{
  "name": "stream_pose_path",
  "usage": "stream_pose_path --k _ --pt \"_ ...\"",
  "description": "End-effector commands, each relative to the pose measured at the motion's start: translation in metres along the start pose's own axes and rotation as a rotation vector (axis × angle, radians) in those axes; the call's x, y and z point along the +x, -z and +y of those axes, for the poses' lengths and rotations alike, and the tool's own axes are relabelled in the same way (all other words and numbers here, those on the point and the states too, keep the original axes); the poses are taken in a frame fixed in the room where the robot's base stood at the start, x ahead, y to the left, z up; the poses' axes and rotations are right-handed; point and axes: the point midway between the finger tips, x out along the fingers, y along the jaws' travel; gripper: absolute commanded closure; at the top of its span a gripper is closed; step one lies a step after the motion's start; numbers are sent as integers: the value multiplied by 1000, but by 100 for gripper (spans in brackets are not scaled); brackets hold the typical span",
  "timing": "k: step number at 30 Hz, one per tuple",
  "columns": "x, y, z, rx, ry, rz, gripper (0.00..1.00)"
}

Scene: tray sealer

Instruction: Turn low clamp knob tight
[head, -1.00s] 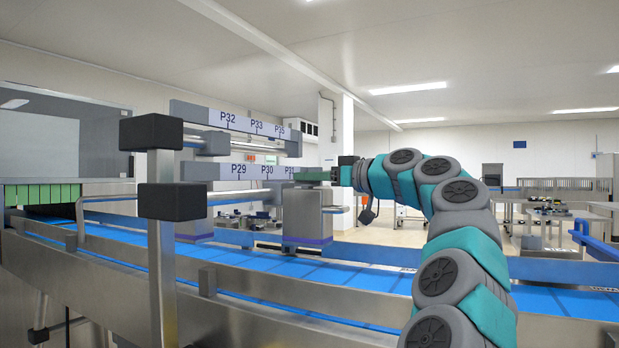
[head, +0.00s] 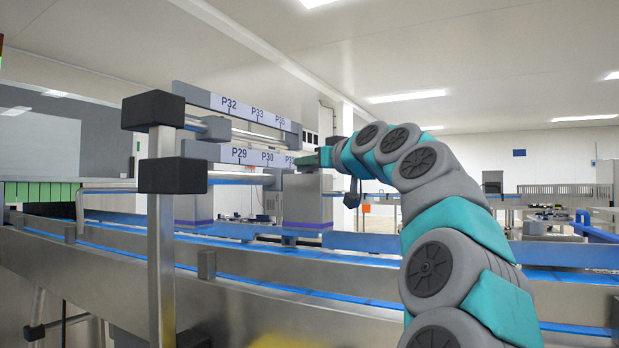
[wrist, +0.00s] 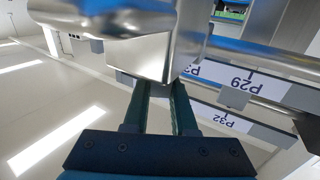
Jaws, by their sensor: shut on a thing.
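My gripper (head: 318,157) is at the right end of the lower label rail (head: 236,153), beside the P31 mark. The lower rail runs left from my gripper to a black clamp block (head: 172,175) on a steel post.
The upper label rail (head: 250,109) runs above the lower one, with a second black block (head: 152,110) at its left. A grey box-shaped unit (head: 308,205) stands below my gripper. The blue conveyor (head: 230,284) and its steel side frame cross in front. Open air lies above the arm.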

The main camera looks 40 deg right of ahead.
Motion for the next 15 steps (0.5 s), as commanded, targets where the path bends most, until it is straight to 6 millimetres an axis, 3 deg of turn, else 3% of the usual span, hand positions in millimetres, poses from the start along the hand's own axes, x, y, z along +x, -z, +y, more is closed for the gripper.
stream_pose_path --k 15 --pt "1 -2 0 -11 -492 -6 100"
